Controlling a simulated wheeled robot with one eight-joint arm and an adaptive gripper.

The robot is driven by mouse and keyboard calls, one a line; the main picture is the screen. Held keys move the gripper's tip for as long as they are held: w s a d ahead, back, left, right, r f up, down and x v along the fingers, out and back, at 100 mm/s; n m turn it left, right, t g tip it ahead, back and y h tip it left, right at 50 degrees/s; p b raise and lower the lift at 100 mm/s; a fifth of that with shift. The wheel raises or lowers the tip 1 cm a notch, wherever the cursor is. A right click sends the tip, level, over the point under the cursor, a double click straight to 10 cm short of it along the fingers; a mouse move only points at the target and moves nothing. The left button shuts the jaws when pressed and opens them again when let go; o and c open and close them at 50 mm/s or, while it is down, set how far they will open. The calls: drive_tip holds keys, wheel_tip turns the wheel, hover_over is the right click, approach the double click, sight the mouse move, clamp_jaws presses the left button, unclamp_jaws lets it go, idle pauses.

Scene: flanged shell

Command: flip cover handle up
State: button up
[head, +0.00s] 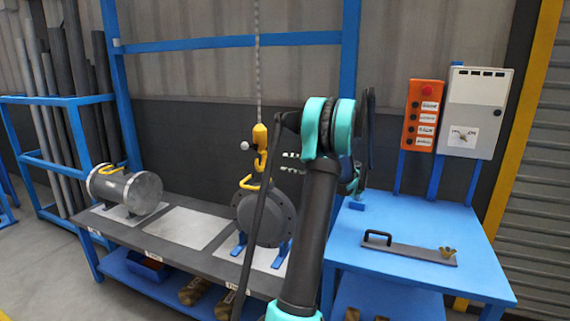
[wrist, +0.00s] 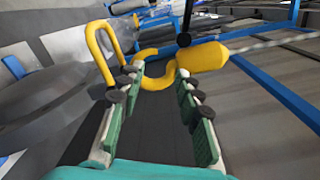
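The round dark flanged cover (head: 268,218) stands on blue supports on the bench, partly hidden by my arm. A yellow handle (head: 249,183) sits at its top, just below a yellow crane hook (head: 260,140) on a chain. In the wrist view the yellow handle (wrist: 98,42) is a loop beside the left finger, outside the gap between the fingers. The hook and its yellow block (wrist: 203,56) lie beyond the fingertips. My gripper (wrist: 158,82) is open, with nothing visible between its green pads. In the head view it is largely hidden behind my arm.
A grey cylinder (head: 125,190) with a yellow handle lies at the bench's left, beside a bare pale plate (head: 188,228). A blue table (head: 410,225) at right holds a dark bar with a black handle (head: 408,249). An orange control box (head: 423,115) stands behind it.

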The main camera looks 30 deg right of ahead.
drive_tip(key=v, duration=1.3)
idle(0.9)
drive_tip(key=shift+s, duration=0.1)
